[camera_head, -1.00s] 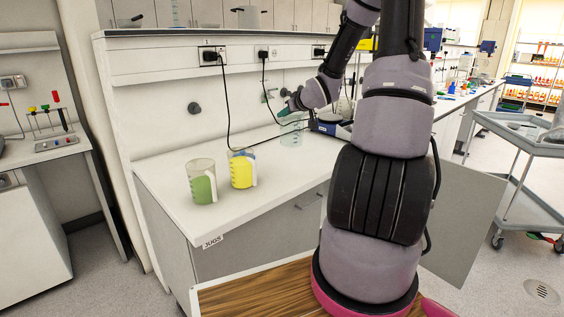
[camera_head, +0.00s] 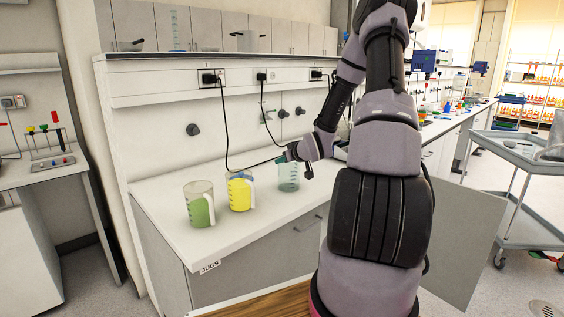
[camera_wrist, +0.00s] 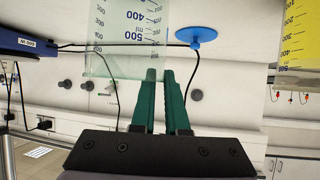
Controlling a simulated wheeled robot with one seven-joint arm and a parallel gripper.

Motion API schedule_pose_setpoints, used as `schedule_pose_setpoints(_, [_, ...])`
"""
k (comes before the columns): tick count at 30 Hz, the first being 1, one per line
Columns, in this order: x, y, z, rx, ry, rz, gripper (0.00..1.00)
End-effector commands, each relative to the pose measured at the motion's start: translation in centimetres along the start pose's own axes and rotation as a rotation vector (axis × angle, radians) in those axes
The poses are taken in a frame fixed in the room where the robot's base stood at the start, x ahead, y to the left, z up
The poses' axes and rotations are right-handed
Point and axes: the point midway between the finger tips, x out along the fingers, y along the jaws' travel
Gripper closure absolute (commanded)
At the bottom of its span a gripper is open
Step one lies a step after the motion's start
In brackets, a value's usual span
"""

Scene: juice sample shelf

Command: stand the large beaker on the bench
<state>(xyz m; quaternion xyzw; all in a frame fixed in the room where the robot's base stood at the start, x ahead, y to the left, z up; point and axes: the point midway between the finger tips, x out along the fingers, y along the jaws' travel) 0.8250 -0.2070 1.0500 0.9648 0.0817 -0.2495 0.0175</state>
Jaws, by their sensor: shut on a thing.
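The large beaker (camera_head: 289,178) is clear, tinted bluish, with dark graduation marks, and looks empty. It is upright over the right part of the white bench top (camera_head: 262,215), right of the jugs. Whether its base touches the bench I cannot tell. In the wrist view the beaker (camera_wrist: 125,35) fills the upper left, with its 500 ml mark readable. My gripper (camera_head: 284,160) has green fingers, close together on the beaker's wall near the rim; they also show in the wrist view (camera_wrist: 160,76).
A jug with green liquid (camera_head: 199,207) and a jug with yellow liquid (camera_head: 240,195) stand left of the beaker. A black cable (camera_head: 224,125) hangs from a wall socket behind them. A blue disc (camera_wrist: 197,34) shows in the wrist view. The bench front is clear.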

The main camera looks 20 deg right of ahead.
Motion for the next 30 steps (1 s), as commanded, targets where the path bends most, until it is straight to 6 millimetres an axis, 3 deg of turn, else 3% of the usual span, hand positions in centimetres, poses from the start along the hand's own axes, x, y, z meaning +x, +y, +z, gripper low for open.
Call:
schedule_pose_setpoints(4, [0.1,0.0,0.2,0.000,0.000,0.000,1.00])
schedule_pose_setpoints(5, [0.1,0.0,0.2,0.000,0.000,0.000,0.77])
schedule_pose_setpoints(6, [0.1,0.0,0.2,0.000,0.000,0.000,0.61])
schedule_pose_setpoints(7, [0.1,0.0,0.2,0.000,0.000,0.000,0.57])
schedule_pose_setpoints(19, [-0.5,0.1,-0.1,0.000,0.000,0.002,0.57])
schedule_pose_setpoints(23, [-2.6,0.1,-0.1,0.000,0.001,0.002,0.57])
schedule_pose_setpoints(30, [-7.8,0.2,-0.1,-0.001,0.000,0.004,0.57])
